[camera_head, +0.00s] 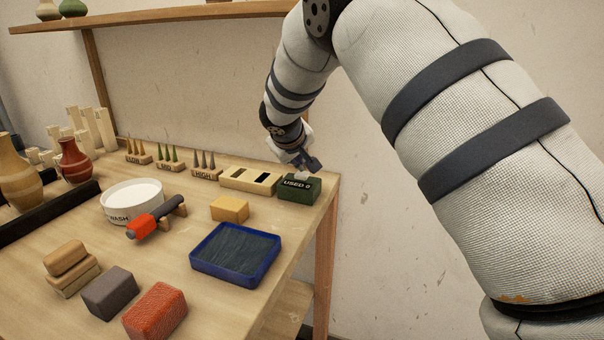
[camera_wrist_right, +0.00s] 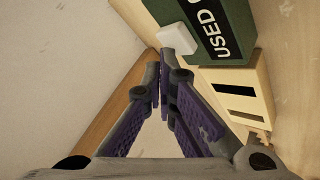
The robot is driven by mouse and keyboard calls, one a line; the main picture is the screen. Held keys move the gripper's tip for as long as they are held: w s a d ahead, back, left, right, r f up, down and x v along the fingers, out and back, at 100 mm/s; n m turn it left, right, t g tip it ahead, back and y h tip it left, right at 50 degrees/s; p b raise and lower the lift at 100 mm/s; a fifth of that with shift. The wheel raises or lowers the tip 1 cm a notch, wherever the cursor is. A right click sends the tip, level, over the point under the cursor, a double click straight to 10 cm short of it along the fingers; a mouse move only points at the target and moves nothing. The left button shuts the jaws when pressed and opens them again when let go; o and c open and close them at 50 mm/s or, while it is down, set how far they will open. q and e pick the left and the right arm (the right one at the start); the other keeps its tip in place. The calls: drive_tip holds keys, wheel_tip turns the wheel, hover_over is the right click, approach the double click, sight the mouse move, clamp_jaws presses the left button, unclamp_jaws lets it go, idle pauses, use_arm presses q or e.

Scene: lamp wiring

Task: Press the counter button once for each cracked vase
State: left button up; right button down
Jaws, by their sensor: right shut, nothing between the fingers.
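The counter (camera_head: 298,188) is a dark green box at the table's back right corner, with a label reading "USED 0". Its pale button (camera_wrist_right: 178,39) shows on the box in the right wrist view. My right gripper (camera_head: 312,165) is shut and empty, just above the counter's top; in the right wrist view its fingertips (camera_wrist_right: 158,72) are close beside the button, and I cannot tell if they touch it. A red-brown vase (camera_head: 75,162) and a tan vase (camera_head: 20,178) stand at the left. Cracks are too small to tell. My left gripper is out of view.
A slotted cream box (camera_head: 249,180) stands beside the counter. Labelled racks of cones, a white wash bowl (camera_head: 132,192), a red-tipped tool (camera_head: 143,226), a blue tray (camera_head: 245,276) and several blocks cover the table. A shelf (camera_head: 180,17) with more vases is above.

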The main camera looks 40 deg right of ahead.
sight(298, 173)
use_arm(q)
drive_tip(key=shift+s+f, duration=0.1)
use_arm(e)
drive_tip(key=shift+f, duration=0.6)
idle(0.3)
drive_tip(key=shift+r, duration=1.05)
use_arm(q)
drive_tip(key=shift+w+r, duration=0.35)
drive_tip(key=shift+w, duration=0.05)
use_arm(e)
drive_tip(key=shift+r+p, duration=0.7)
drive_tip(key=shift+r, duration=1.8)
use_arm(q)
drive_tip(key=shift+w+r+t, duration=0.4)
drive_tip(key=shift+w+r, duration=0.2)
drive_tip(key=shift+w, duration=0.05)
